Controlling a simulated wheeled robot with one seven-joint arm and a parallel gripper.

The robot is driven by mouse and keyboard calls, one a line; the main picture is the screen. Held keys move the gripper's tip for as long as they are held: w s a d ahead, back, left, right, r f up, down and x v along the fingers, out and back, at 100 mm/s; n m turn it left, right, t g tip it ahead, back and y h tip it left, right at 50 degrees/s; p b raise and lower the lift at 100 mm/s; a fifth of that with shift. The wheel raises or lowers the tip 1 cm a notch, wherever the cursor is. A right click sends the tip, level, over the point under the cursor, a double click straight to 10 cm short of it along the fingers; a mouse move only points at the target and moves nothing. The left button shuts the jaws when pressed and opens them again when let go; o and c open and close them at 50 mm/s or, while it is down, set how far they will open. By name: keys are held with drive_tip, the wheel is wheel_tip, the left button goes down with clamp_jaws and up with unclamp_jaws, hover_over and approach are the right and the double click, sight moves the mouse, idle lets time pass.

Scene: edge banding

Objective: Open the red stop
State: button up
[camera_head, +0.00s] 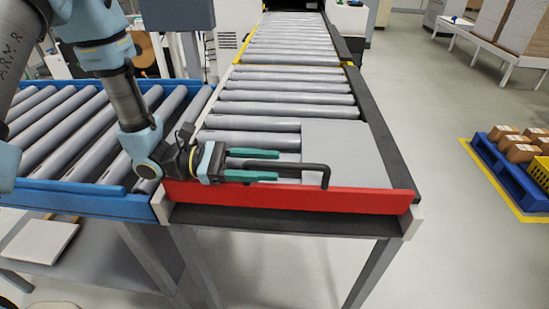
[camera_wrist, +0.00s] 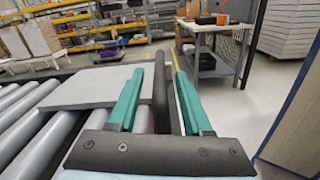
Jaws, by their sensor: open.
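The red stop (camera_head: 290,197) is a long red bar standing across the near end of the roller conveyor. A black handle (camera_head: 325,176) is on its upper side. My gripper (camera_head: 278,165) has teal fingers, points right along the stop and is open. The handle's long bar runs between the two fingers. In the wrist view, the handle (camera_wrist: 178,40) also shows between the fingertips (camera_wrist: 160,74), nearer the right finger. I cannot tell whether a finger touches it. I cannot make out the red bar in the wrist view.
A flat grey panel (camera_head: 340,145) lies on the rollers just behind the stop, close to my fingers; it also shows in the wrist view (camera_wrist: 98,86). A blue-framed roller conveyor (camera_head: 80,199) adjoins on the left. The floor to the right is clear up to a blue pallet (camera_head: 512,170).

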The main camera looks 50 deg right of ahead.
drive_tip(key=shift+x, duration=1.1)
clamp_jaws()
drive_tip(key=shift+w, duration=0.1)
idle(0.6)
